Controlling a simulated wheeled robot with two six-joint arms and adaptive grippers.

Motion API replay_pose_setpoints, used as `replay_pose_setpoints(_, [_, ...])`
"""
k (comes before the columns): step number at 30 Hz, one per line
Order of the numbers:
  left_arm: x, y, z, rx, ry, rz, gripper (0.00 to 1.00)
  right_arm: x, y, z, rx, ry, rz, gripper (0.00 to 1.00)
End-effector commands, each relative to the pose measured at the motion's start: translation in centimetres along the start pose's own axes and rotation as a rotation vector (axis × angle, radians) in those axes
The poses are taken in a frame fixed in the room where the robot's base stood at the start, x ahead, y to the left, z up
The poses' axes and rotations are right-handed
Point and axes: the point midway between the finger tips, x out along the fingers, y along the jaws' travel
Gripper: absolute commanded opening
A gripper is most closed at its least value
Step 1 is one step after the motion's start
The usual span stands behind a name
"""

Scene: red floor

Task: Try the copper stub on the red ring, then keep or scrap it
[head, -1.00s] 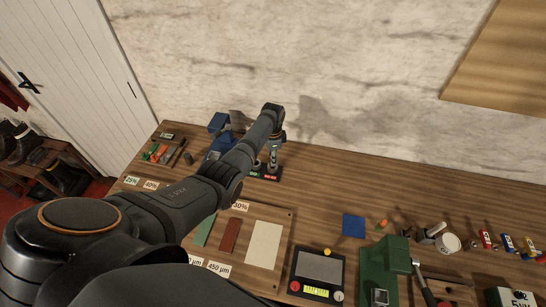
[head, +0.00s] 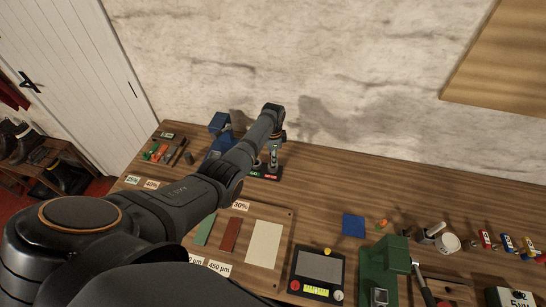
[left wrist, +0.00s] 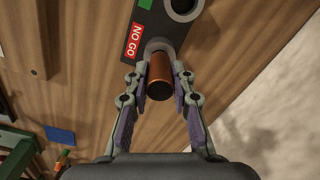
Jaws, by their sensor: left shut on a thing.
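The copper stub (left wrist: 160,82) is gripped between the fingertips of my left gripper (left wrist: 167,90), which also shows in the head view (head: 273,158). The stub's far end is at the grey ring (left wrist: 158,46) beside the red NO GO label (left wrist: 136,42). I cannot tell how far, if at all, the stub is inside this ring. A second ring (left wrist: 184,8) sits by a green label (left wrist: 146,4) on the same dark block, whose red label also shows in the head view (head: 271,177). My right gripper is not in view.
A blue device (head: 219,122) stands behind my left forearm. A scale (head: 318,273), a blue pad (head: 354,226) and a green press (head: 384,265) stand to the right. A board with colored strips (head: 283,228) lies in front. Bare wood lies right of the block.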

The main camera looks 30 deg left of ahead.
Motion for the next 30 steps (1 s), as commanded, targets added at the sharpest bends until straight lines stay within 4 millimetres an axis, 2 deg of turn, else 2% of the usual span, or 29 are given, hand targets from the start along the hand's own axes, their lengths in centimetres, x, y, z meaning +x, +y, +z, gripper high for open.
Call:
replay_pose_setpoints(14, [0.00,0.01,-0.03,0.000,0.000,0.000,0.00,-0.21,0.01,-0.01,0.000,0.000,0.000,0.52])
replay_pose_setpoints(30, [0.76,0.01,-0.03,0.000,0.000,0.000,0.00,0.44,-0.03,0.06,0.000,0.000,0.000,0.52])
